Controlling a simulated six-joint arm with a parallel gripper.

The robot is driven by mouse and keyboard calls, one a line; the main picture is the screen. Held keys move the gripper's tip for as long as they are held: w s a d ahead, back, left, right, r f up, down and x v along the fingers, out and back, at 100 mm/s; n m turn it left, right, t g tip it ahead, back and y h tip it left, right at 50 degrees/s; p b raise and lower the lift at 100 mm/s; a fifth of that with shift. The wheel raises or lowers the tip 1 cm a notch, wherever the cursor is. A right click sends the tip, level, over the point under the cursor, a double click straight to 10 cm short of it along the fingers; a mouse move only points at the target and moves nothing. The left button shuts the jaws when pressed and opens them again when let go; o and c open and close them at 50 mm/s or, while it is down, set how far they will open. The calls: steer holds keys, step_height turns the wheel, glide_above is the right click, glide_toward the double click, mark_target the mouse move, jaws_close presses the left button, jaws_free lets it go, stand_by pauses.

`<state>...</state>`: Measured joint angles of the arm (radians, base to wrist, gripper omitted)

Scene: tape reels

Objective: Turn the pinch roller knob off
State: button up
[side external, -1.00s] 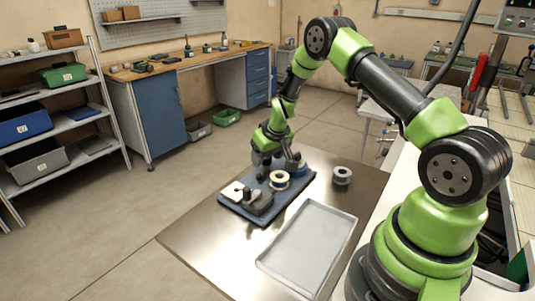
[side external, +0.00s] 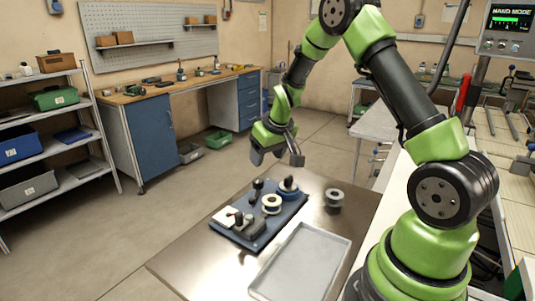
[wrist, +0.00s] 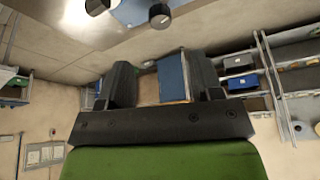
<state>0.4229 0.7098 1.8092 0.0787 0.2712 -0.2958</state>
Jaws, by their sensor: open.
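The tape deck, a dark blue board (side external: 277,226), lies on the steel table in the side view. It carries a cream reel (side external: 271,204), a blue reel with a dark knob on top (side external: 289,185), an upright black knob (side external: 258,187) and a grey block with a small dark knob (side external: 238,217). I cannot tell which is the pinch roller knob or how it is turned. My gripper (side external: 277,158) is above the deck, apart from it, open and empty. The wrist view shows its two fingers (wrist: 162,83) spread apart.
A grey reel (side external: 334,197) stands on the table right of the deck. An empty grey tray (side external: 338,254) lies in front of it. Bare steel table (side external: 195,258) shows at the left. A shelf rack (side external: 100,120) and a workbench (side external: 175,88) stand behind.

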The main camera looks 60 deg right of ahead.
mark_target(258, 180)
steer(key=shift+w+d+f+g+y, duration=0.1)
steer(key=shift+w+d+g+y, duration=0.15)
steer(key=shift+w+g, duration=0.35)
steer(key=shift+w+d+f+g+y, duration=0.1)
steer(key=shift+w+g+y, duration=0.2)
steer(key=shift+w, duration=0.6)
steer(key=shift+w+d+r+n+g, duration=0.1)
steer(key=shift+w+d+n+g, duration=0.05)
steer(key=shift+w+n+g, duration=0.2)
steer(key=shift+g, duration=0.85)
step_height(258, 180, down, 9)
steer(key=shift+w+d+f, duration=0.1)
steer(key=shift+d, duration=0.05)
steer(key=c, duration=0.9)
